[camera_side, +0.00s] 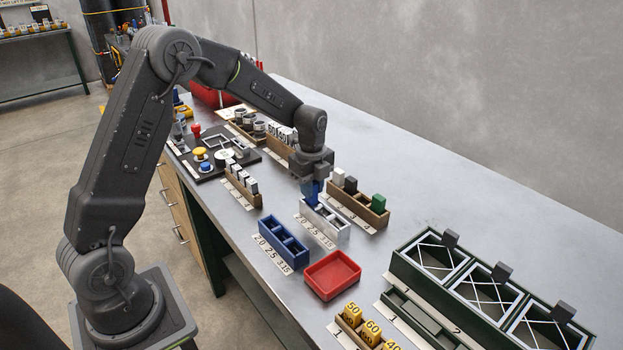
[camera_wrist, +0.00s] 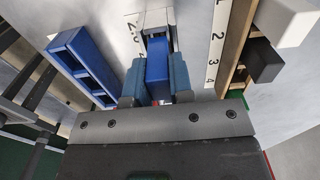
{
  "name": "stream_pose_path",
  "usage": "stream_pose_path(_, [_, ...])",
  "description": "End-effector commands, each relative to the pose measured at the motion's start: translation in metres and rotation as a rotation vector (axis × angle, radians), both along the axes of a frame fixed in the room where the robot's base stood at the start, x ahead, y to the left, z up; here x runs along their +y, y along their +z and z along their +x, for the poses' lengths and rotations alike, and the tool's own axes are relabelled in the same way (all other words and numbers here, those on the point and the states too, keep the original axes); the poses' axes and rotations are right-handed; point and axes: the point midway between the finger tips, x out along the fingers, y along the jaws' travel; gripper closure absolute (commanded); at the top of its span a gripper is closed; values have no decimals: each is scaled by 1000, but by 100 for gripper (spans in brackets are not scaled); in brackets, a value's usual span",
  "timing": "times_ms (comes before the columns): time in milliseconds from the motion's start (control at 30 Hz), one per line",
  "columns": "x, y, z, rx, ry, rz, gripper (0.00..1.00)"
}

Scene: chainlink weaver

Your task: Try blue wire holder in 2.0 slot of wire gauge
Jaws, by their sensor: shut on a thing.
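My gripper (camera_side: 312,190) is shut on the blue wire holder (camera_wrist: 157,68), which stands between its two fingers in the wrist view. In the side view the gripper points down at the far end of the silver wire gauge (camera_side: 335,231), the end by the 2.0 mark. The gauge also shows in the wrist view (camera_wrist: 174,38), just beyond the holder, with the 2.0 label beside it. The holder's lower end is at or just above the 2.0 slot. I cannot tell whether it is inside, as the fingers hide it.
A blue rack (camera_side: 283,243) with empty compartments stands left of the gauge. A red tray (camera_side: 332,275) lies in front. A wooden rack (camera_side: 370,218) with white, black and green blocks stands close on the right. Green bins (camera_side: 480,285) are at front right.

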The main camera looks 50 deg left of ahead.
Motion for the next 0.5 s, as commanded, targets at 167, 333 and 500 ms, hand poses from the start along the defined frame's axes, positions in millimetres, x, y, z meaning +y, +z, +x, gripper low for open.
stream_pose_path(167, [0,-6,0,2,0,0,100])
stream_pose_path(333, [0,-7,0,1,0,0,100])
stream_pose_path(500, [0,-7,0,1,0,0,75])
